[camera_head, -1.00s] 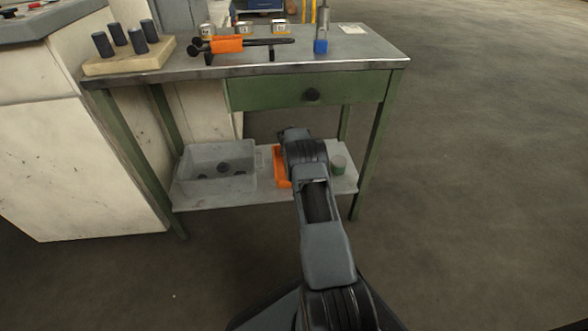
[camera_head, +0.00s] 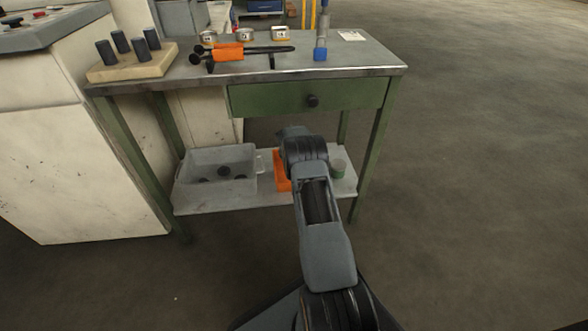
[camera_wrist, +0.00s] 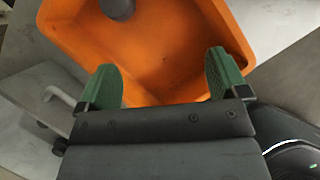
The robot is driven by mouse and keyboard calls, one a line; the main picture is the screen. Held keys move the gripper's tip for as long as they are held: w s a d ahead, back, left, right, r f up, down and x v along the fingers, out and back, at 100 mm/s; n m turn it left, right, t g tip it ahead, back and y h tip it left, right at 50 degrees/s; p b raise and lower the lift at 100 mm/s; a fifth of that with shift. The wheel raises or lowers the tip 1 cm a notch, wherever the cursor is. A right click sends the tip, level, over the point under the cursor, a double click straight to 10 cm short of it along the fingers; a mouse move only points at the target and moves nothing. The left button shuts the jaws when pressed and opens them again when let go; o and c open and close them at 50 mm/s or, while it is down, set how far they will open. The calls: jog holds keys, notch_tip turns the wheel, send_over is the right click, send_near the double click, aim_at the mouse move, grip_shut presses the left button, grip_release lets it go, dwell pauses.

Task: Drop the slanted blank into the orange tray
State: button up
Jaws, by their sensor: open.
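The orange tray (camera_head: 283,178) sits on the lower shelf of the green table, partly hidden behind my arm. In the wrist view the tray (camera_wrist: 75,42) fills the upper part. A dark grey rounded blank (camera_wrist: 118,8) shows in it at the top edge of that view, partly cut off, so its tilt cannot be told. My gripper (camera_wrist: 164,80) is open and empty, its green fingertips spread over the near side of the tray. My arm hides the gripper in the head view.
A grey bin (camera_head: 192,189) with dark blanks (camera_head: 224,172) stands left of the tray. The tabletop (camera_head: 365,60) and drawer (camera_head: 275,98) overhang the shelf. A wooden block (camera_head: 132,69) holds several upright dark cylinders. Floor at right is clear.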

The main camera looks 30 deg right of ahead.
jog(key=p+v, duration=0.1)
jog(key=v, duration=0.3)
jog(key=shift+r+p, duration=0.2)
jog(key=shift+p, duration=0.15)
jog(key=shift+s+a, duration=0.1)
